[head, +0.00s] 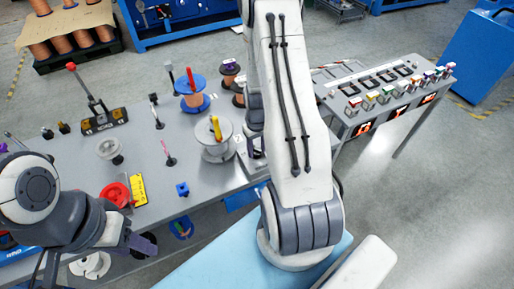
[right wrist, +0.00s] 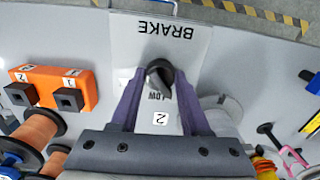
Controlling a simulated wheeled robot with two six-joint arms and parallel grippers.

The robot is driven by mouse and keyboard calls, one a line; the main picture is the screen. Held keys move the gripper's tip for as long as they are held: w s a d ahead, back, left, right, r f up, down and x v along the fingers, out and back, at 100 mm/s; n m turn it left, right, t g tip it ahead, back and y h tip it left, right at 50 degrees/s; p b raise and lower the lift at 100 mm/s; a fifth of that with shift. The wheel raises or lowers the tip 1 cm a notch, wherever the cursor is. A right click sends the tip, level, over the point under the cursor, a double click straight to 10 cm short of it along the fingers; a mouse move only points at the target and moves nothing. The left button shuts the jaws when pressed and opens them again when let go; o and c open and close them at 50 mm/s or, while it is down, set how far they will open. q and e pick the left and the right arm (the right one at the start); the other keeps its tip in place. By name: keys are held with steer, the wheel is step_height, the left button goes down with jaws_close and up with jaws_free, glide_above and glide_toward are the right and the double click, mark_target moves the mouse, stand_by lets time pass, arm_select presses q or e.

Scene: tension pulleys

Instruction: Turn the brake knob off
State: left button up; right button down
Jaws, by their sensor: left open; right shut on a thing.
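The black brake knob (right wrist: 160,68) stands on a light grey plate (right wrist: 190,45) marked BRAKE, upside down in the right wrist view. The word LOW and a 2 show beside the knob, between my fingers. My right gripper (right wrist: 158,80) has its purple fingers on either side of the knob and is shut on it. In the head view the right gripper and knob are hidden behind my right arm; a bit of the plate shows at its left. My left gripper (head: 130,240) is open and empty near the table's front edge.
An orange block (right wrist: 60,82) with black sockets stands near the plate. A panel with coloured switches (head: 385,90) is at right.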

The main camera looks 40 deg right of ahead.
mark_target(257, 149)
steer(key=shift+n, duration=1.9)
steer(key=shift+c, duration=1.9)
jaws_free()
steer(key=shift+r, duration=0.1)
step_height(257, 149, up, 10)
steer(key=shift+r, duration=0.2)
